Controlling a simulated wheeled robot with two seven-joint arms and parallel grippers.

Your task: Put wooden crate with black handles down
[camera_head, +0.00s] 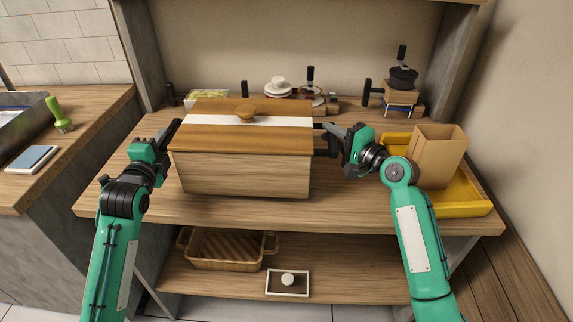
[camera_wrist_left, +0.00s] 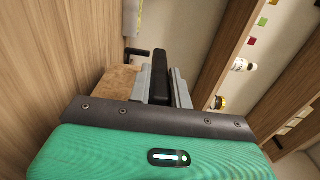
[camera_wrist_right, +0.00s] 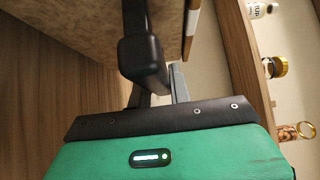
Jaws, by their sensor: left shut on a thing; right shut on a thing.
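A yellow tray (camera_head: 465,209) with a brown paper bag (camera_head: 437,156) stands on the right of the table (camera_head: 350,211). White dishes (camera_head: 278,87) and a black pot (camera_head: 403,77) are at the back. A basket (camera_head: 225,262) is on the lower shelf. The table's front strip is clear.

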